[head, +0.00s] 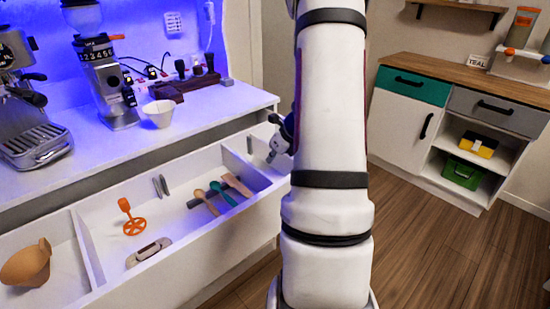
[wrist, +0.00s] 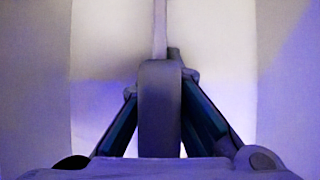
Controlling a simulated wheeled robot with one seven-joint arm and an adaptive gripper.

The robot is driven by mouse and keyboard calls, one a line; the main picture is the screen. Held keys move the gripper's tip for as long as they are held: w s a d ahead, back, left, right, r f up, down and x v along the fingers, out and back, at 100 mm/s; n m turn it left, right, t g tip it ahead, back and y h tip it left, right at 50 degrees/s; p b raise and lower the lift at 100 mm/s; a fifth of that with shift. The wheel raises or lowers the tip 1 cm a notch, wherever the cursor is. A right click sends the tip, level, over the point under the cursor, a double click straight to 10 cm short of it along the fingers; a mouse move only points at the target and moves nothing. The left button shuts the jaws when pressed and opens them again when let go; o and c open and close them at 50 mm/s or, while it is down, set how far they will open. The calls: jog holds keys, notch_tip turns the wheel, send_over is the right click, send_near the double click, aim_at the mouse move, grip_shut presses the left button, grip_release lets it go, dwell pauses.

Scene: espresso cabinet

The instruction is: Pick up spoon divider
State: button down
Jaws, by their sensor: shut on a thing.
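In the wrist view my gripper (wrist: 161,84) is shut on a grey upright piece (wrist: 160,115) with a rounded top, seemingly the spoon divider. The dark fingers press in from both sides. A thin pale strip (wrist: 160,28) runs on beyond it, in line with it; I cannot tell whether they are joined. In the head view my gripper (head: 281,141) is at the right end of the open white drawer (head: 190,245), mostly hidden behind my arm. The held piece cannot be made out there.
The drawer holds an orange tool (head: 133,222), a teal-handled utensil (head: 222,193), wooden-handled utensils and a brown jug (head: 27,263). A white bowl (head: 159,113), a grinder (head: 105,85) and an espresso machine (head: 30,120) stand on the counter above. A second cabinet (head: 400,120) stands right.

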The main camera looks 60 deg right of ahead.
notch_tip(320, 180, up, 24)
jog(key=p, duration=1.2)
dwell(0.5)
